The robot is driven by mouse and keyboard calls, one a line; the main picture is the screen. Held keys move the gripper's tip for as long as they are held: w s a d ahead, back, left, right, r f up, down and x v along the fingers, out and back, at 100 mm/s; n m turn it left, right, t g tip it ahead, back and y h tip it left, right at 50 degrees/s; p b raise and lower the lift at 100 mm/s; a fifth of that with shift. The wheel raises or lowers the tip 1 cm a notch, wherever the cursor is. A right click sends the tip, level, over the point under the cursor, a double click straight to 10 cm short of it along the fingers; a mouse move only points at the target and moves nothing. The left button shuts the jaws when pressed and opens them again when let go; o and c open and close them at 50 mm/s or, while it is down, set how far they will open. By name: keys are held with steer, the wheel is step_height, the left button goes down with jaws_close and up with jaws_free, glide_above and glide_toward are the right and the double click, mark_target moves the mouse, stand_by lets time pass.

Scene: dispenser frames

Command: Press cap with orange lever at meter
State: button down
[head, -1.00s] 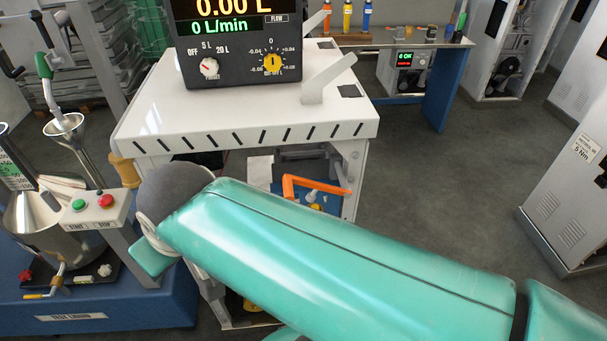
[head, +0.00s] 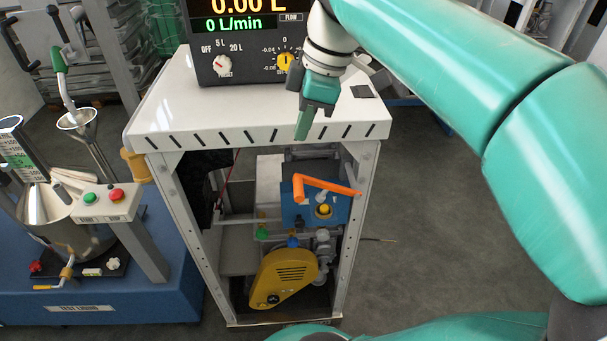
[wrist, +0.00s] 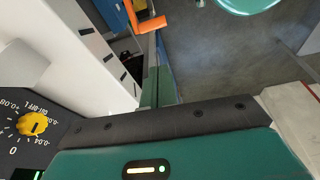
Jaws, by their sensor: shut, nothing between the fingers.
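The orange lever (head: 328,187) is a bent bar on top of a blue box (head: 298,212) inside the open white meter cabinet (head: 160,118). A yellow round cap (head: 323,210) sits on the blue box just below the lever. In the wrist view the orange lever (wrist: 152,24) shows at the top, ahead of the fingers. My gripper (head: 302,132) is shut and empty, pointing down in front of the cabinet's top edge, above the lever and apart from it. Its fingers (wrist: 159,72) also show in the wrist view. I cannot tell its exact depth from the cabinet front.
The meter display (head: 245,40) with a white knob and a yellow knob (head: 286,62) stands on the cabinet top. A yellow pump housing (head: 282,278) lies low inside. Cabinet posts flank the opening. A test-liquid stand (head: 100,285) is at left. Floor at right is clear.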

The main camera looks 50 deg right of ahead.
mark_target(299, 188)
steer(key=s+d, duration=0.1)
steer(key=s+d+r, duration=0.1)
steer(key=shift+s+d+n, duration=0.15)
steer(key=shift+d+n, duration=0.2)
steer(key=shift+n, duration=0.05)
steer(key=x, duration=1.4)
steer(key=shift+s+a, duration=0.1)
steer(key=shift+s, duration=0.1)
step_height(299, 188, down, 8)
steer(key=w+a+g+h, duration=0.2)
steer(key=g+h, duration=0.1)
steer(key=g, duration=0.1)
steer(key=shift+w+a+r+g+h, duration=0.2)
steer(key=shift+w+r+g+h, duration=0.1)
steer(key=shift+g, duration=0.1)
steer(key=shift+f, duration=0.15)
